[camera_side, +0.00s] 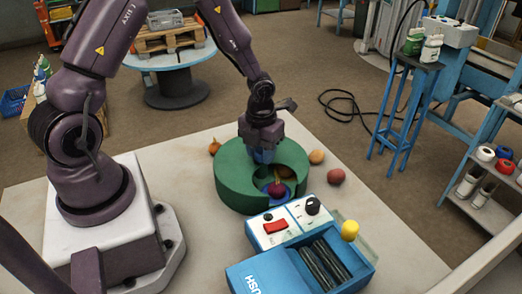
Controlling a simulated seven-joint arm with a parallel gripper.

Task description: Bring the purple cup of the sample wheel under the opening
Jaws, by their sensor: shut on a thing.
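The sample wheel's round green housing (232,192) stands on the pale table, with an opening in its top toward the front right. In the opening, a dark red, onion-like round thing (277,189) sits over a small patch of blue or purple. I cannot tell for certain which cup colour this is. The other cups are hidden under the green top. My gripper (263,155) points down over the middle of the wheel, behind the opening. It is shut on a part of the wheel there; the fingers hide most of that part.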

